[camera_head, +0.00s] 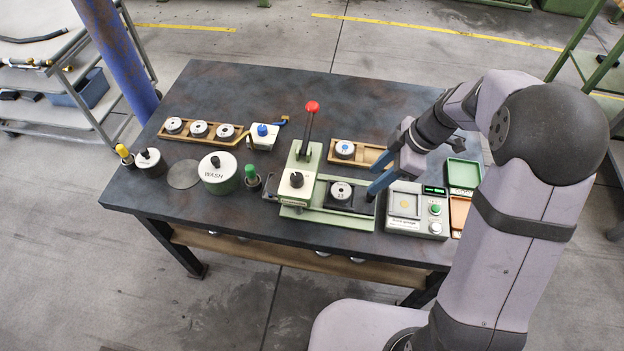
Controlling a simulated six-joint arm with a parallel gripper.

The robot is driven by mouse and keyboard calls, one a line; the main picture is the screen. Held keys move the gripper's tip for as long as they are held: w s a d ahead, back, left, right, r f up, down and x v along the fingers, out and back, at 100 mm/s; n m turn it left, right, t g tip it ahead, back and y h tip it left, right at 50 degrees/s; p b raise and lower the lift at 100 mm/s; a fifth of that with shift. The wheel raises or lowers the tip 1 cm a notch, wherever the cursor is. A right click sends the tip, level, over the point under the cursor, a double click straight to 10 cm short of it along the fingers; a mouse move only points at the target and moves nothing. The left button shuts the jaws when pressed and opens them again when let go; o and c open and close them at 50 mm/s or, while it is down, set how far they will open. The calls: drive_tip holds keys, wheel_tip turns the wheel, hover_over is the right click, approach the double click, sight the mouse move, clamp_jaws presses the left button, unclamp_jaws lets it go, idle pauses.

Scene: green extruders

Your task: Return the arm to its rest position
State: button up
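My arm reaches in from the right, over the right part of the dark table (270,85). My gripper (373,180) has two blue fingers that point left and down, with a gap between them. It is open and I see nothing held in it. The fingertips show near the right end of the green press (300,185), beside its black block with a white-topped round part (341,191). I cannot tell their height above the table. The rest position is not marked in view.
A red-knobbed lever (311,107) stands up from the press. A wooden tray (370,158) with one round part lies behind the fingers. A grey scale (405,222) and a green tray (464,172) stand nearby. The WASH pot (219,180) stands left.

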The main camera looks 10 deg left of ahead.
drive_tip(key=m, duration=0.4)
drive_tip(key=shift+w+d, duration=0.1)
drive_tip(key=shift+w+d+f+m, duration=0.1)
drive_tip(key=shift+d+m, duration=0.05)
drive_tip(key=shift+m, duration=0.85)
drive_tip(key=s+d+f+m+h, duration=0.1)
drive_tip(key=s+d+m, duration=0.1)
drive_tip(key=s+m, duration=0.1)
drive_tip(key=s+d+f+m+g+h, duration=0.1)
drive_tip(key=s+f+m, duration=0.1)
drive_tip(key=s+m, duration=0.2)
drive_tip(key=s+d+f+m+h, duration=0.1)
drive_tip(key=s+d+m, duration=0.1)
drive_tip(key=s+m, duration=0.2)
drive_tip(key=shift+s+d+f+m+g, duration=0.15)
drive_tip(key=shift+d+f+m+g, duration=0.05)
drive_tip(key=shift+d+m+g, duration=0.25)
drive_tip(key=s+d+r+h+p, duration=0.25)
drive_tip(key=s+r, duration=0.25)
drive_tip(key=s, duration=0.4)
drive_tip(key=shift+t+y, duration=0.45)
drive_tip(key=shift+t, duration=0.5)
drive_tip(key=r, duration=0.1)
drive_tip(key=w+r+p, duration=0.1)
drive_tip(key=r, duration=0.1)
drive_tip(key=w+r+p, duration=0.1)
drive_tip(key=r, duration=0.1)
drive_tip(key=shift+r, duration=0.15)
